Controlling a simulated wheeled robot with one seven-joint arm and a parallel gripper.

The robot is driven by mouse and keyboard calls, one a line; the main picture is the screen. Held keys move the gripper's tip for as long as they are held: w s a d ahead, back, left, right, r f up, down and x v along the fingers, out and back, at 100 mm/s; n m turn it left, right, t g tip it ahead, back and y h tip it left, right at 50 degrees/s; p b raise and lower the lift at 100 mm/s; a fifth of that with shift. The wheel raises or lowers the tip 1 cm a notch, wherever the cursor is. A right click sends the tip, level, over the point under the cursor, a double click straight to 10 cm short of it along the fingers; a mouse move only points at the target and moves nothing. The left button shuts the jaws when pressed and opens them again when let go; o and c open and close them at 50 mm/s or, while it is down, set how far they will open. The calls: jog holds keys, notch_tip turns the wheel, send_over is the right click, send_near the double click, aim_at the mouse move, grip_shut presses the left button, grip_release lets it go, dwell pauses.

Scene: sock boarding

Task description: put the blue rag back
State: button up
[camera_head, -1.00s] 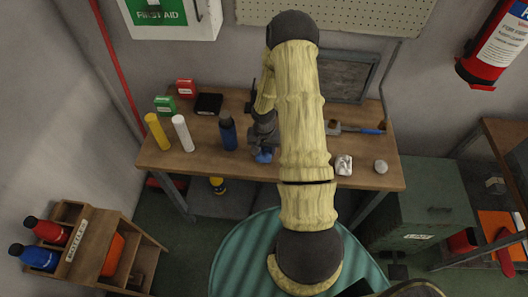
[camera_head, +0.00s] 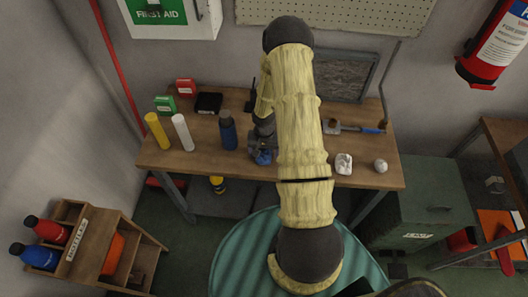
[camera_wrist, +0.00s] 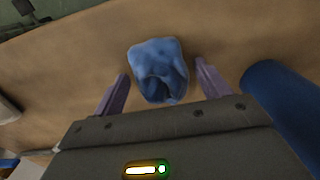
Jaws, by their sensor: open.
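The blue rag (camera_head: 263,157) lies crumpled on the wooden workbench, left of my arm in the head view. In the wrist view the rag (camera_wrist: 158,70) sits ahead of and between the two purple fingers of my gripper (camera_wrist: 160,85). My gripper is open, with a visible gap between each finger and the rag. In the head view my gripper (camera_head: 263,150) is just above the bench at the rag, and partly covers it.
A blue bottle (camera_head: 228,131) stands close on the left of the rag; it shows at the right in the wrist view (camera_wrist: 285,95). White and yellow cylinders stand further left. A crumpled white item (camera_head: 344,164) and a brush (camera_head: 355,128) lie right of my arm.

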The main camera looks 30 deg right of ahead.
aim_at(264, 151)
notch_tip(264, 151, up, 12)
jog(key=b, duration=0.1)
dwell(0.5)
jog(key=shift+r, duration=0.15)
jog(key=s+a+r+n+t, duration=0.1)
jog(key=s+a+r+n, duration=0.2)
jog(key=s+a+r, duration=0.3)
jog(key=s+a+r+n+t, duration=0.1)
jog(key=s+a+r+n, duration=0.2)
jog(key=s+a+r, duration=0.3)
notch_tip(264, 151, up, 5)
jog(key=shift+s+a+f+n+t, duration=0.2)
jog(key=shift+a+n+t, duration=0.15)
jog(key=shift+a, duration=0.4)
